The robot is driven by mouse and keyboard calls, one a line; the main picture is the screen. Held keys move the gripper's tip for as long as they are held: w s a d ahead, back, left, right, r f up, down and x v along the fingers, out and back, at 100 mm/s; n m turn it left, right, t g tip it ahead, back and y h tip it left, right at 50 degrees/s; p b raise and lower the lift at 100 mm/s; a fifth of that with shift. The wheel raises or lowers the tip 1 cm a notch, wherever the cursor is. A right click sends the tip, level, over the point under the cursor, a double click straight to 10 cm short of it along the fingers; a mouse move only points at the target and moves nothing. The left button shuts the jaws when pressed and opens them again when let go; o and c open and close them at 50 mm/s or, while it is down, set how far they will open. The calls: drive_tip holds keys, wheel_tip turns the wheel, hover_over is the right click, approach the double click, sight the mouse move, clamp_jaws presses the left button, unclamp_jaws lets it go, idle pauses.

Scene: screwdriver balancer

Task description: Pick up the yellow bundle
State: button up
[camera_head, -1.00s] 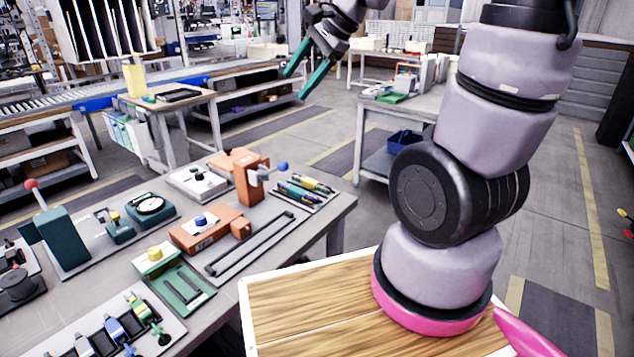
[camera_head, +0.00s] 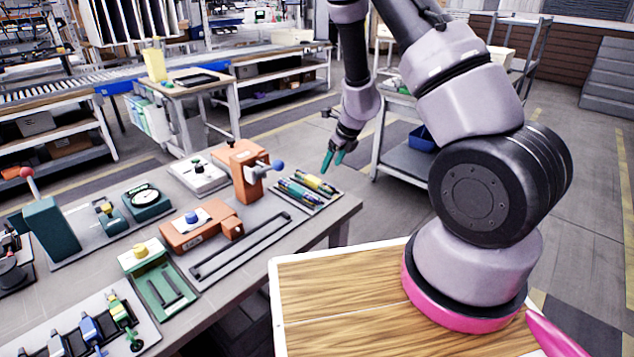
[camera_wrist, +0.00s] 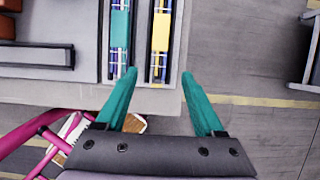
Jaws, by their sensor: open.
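The yellow bundle (camera_head: 317,183) lies in a grey tray (camera_head: 322,207) at the far right corner of the workbench. In the wrist view the yellow bundle (camera_wrist: 161,36) lies lengthwise, with blue-ended sticks showing at its lower end. A teal bundle (camera_wrist: 120,30) lies beside it on the left, also visible in the head view (camera_head: 296,193). My gripper (camera_head: 333,160) is above and just beyond the tray, pointing down. In the wrist view my open gripper (camera_wrist: 160,86) has its teal fingertips apart, empty, just below the bundles' lower ends in the picture.
An orange vise-like fixture (camera_head: 247,172) stands close left of the tray. A slotted grey plate (camera_head: 240,243) lies nearer. A cart with a blue bin (camera_head: 421,139) stands behind the bench. Floor is open beyond the bench's right edge.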

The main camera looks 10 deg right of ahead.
sight(321, 183)
drive_tip(key=x, duration=0.9)
drive_tip(key=shift+w+a+f, duration=0.2)
drive_tip(key=shift+w+a, duration=0.05)
clamp_jaws()
